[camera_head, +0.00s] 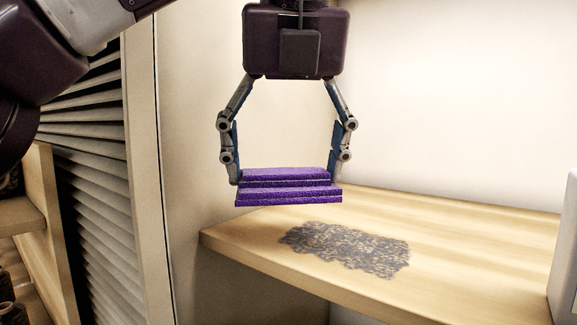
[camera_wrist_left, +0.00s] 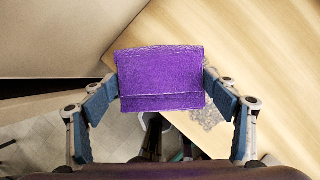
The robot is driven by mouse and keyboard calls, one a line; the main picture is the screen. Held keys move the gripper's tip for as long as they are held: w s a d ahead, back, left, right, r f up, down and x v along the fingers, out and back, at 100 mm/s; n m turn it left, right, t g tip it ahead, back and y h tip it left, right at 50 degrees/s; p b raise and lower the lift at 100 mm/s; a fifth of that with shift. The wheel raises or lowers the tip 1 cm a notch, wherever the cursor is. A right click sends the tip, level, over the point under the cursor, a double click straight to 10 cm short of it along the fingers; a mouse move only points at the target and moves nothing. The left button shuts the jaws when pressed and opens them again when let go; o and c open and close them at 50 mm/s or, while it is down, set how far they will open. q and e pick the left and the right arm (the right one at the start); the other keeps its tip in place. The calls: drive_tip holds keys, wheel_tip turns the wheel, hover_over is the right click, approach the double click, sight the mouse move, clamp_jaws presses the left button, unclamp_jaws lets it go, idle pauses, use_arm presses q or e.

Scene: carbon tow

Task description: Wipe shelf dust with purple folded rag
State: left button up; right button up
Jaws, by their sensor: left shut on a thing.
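The purple folded rag (camera_head: 287,190) is held between the fingers of my left gripper (camera_head: 286,176), which points down. The gripper is shut on it, one finger at each side. The rag hangs level above the left end of the wooden shelf (camera_head: 480,235), apart from its surface. A dark grey patch of dust (camera_head: 348,250) lies on the shelf, below and to the right of the rag. In the left wrist view the rag (camera_wrist_left: 160,78) sits between the fingertips and hides part of the shelf; some dust (camera_wrist_left: 208,117) shows beside the right finger. My right gripper is not in view.
A pale wall (camera_head: 450,95) stands behind the shelf. A dark louvred panel (camera_head: 95,180) and a light post (camera_head: 147,170) stand to the left. A white object (camera_head: 565,255) is at the right edge. The shelf around the dust looks clear.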

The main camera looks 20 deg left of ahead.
sight(288, 185)
use_arm(q)
drive_tip(key=shift+s, duration=0.2)
drive_tip(key=shift+w+f, duration=0.2)
drive_tip(key=f+b, duration=0.3)
drive_tip(key=shift+w+f, duration=0.15)
drive_tip(key=shift+w, duration=0.1)
drive_tip(key=shift+s+f+b, duration=0.1)
drive_tip(key=shift+f+b, duration=0.25)
drive_tip(key=shift+b, duration=0.05)
drive_tip(key=shift+f, duration=0.25)
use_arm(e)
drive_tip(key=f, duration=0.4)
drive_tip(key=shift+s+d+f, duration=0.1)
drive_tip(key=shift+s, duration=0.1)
use_arm(q)
drive_tip(key=shift+f+b, duration=0.3)
drive_tip(key=shift+b, duration=0.15)
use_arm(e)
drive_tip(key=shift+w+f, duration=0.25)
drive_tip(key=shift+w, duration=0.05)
use_arm(q)
drive_tip(key=shift+f, duration=0.3)
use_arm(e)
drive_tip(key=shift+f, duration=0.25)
